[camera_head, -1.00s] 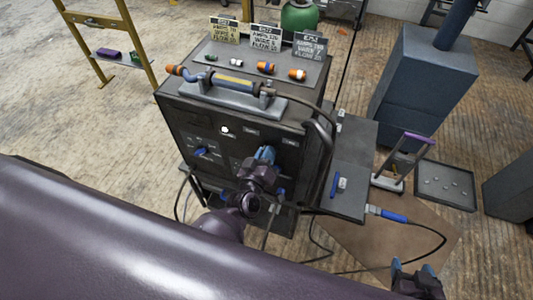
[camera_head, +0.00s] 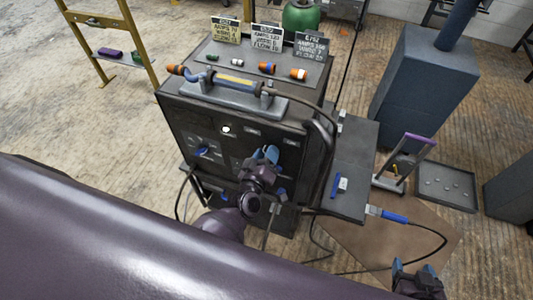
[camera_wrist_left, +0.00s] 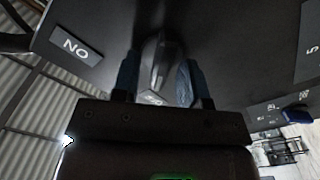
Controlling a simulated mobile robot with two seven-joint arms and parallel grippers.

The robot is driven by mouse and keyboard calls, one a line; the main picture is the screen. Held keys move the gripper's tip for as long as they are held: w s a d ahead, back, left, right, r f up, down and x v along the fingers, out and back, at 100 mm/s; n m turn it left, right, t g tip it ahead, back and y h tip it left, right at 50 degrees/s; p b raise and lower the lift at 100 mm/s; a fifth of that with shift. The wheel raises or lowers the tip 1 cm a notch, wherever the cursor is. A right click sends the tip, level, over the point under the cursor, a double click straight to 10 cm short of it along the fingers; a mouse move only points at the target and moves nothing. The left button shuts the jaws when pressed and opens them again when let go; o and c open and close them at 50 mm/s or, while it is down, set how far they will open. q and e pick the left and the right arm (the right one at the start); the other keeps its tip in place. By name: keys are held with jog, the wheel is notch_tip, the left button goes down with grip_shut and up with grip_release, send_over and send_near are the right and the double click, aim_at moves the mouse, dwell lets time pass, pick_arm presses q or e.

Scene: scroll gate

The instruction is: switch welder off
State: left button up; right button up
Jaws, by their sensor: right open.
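The welder (camera_head: 235,140) is a dark box with a control panel facing me. In the left wrist view, a dark switch handle (camera_wrist_left: 160,62) stands out from the panel. A plate beside it reads "ON", seen upside down (camera_wrist_left: 76,48); another label is partly hidden below the handle. My left gripper (camera_head: 265,156) is at the panel's right part. Its blue fingers (camera_wrist_left: 158,82) lie on both sides of the handle and appear closed on it. The handle's exact setting is hard to tell. My right gripper (camera_head: 417,272) is open and empty at the lower right, away from the welder.
A torch (camera_head: 232,80) lies on top of the welder, with small orange-and-white parts and label cards behind it. A side shelf (camera_head: 345,200), cables and a grey tray (camera_head: 445,186) are on the right. A blue-grey block (camera_head: 420,85) stands behind.

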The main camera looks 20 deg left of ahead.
pick_arm(q)
jog(key=shift+s, duration=0.1)
jog(key=s, duration=1)
jog(key=shift+s+a+b, duration=0.2)
jog(key=shift+s+b, duration=0.1)
jog(key=shift+b, duration=0.15)
